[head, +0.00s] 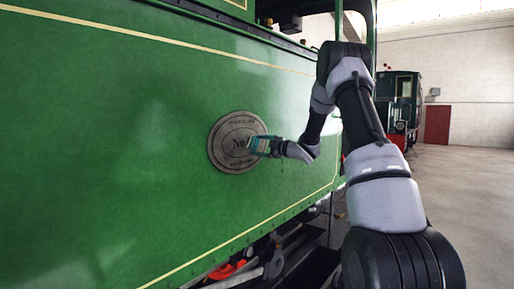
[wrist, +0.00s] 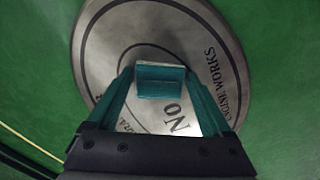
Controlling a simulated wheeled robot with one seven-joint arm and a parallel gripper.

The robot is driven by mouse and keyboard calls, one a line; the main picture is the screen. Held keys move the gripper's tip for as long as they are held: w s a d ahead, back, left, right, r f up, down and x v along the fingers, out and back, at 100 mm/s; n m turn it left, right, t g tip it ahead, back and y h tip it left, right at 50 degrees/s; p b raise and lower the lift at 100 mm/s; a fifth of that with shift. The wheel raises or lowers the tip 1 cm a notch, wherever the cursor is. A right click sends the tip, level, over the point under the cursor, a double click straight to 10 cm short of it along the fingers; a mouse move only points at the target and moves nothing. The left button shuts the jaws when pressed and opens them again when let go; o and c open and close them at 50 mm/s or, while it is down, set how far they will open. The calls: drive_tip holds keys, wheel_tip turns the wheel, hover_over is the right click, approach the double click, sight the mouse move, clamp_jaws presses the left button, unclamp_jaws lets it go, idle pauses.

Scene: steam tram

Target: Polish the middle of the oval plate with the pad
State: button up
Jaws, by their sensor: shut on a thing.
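The oval plate (head: 222,147) is a grey metal plaque with dark lettering on the green side of the tram. In the wrist view the plate (wrist: 215,75) fills the middle, with "NO" and "ENGINE WORKS" readable. My gripper (head: 262,146) reaches to the plate's right half in the head view. In the wrist view my gripper (wrist: 160,85) is shut on the pad (wrist: 160,82), a small teal block with a pale face. The pad is over the plate near its middle. I cannot tell whether it touches the surface. Part of the lettering is hidden behind the pad and fingers.
The tram's green side panel (head: 110,130) with yellow lining runs along the left. Black running gear and a red part (head: 227,269) sit below it. Another dark green vehicle (head: 400,105) stands farther back. The floor (head: 460,190) at the right is clear.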

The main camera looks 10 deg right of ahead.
sight(234, 148)
drive_tip(key=shift+w+d, duration=0.65)
drive_tip(key=shift+d, duration=0.35)
drive_tip(key=shift+s+a, duration=1.4)
drive_tip(key=shift+a, duration=0.6)
drive_tip(key=shift+s+a, duration=1.4)
drive_tip(key=shift+a, duration=0.55)
drive_tip(key=shift+s+a, duration=1.4)
drive_tip(key=shift+a, duration=0.6)
drive_tip(key=shift+d, duration=0.1)
drive_tip(key=v, duration=0.6)
drive_tip(key=shift+d, duration=0.15)
drive_tip(key=shift+v, duration=1.4)
